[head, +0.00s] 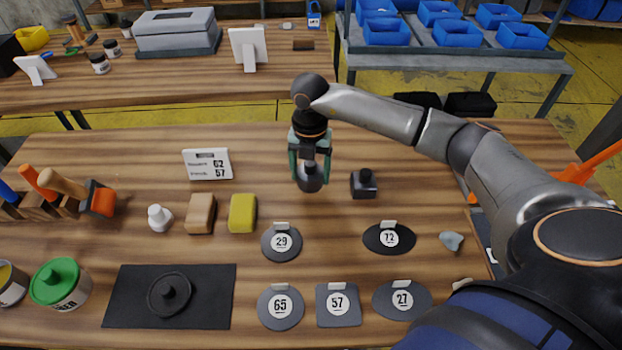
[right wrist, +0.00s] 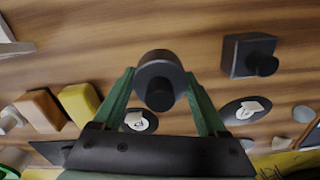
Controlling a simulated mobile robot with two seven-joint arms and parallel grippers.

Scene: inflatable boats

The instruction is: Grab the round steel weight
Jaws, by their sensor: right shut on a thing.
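The round steel weight (head: 309,177) is a dark grey cylinder with a knob. My right gripper (head: 310,158) points down over the table and is shut on it; the weight seems to hang a little above the wood. In the right wrist view the round weight (right wrist: 160,80) sits between the two green fingers of the right gripper (right wrist: 162,92). A square dark weight with a knob (head: 363,184) stands just to the right, apart from the gripper; it also shows in the right wrist view (right wrist: 247,56). My left gripper is not in view.
Numbered dark patches 29 (head: 281,242), 72 (head: 389,238), 65 (head: 280,307), 57 (head: 338,304) and 27 (head: 402,299) lie in front. A yellow block (head: 243,213) and a black mat (head: 120,297) are left.

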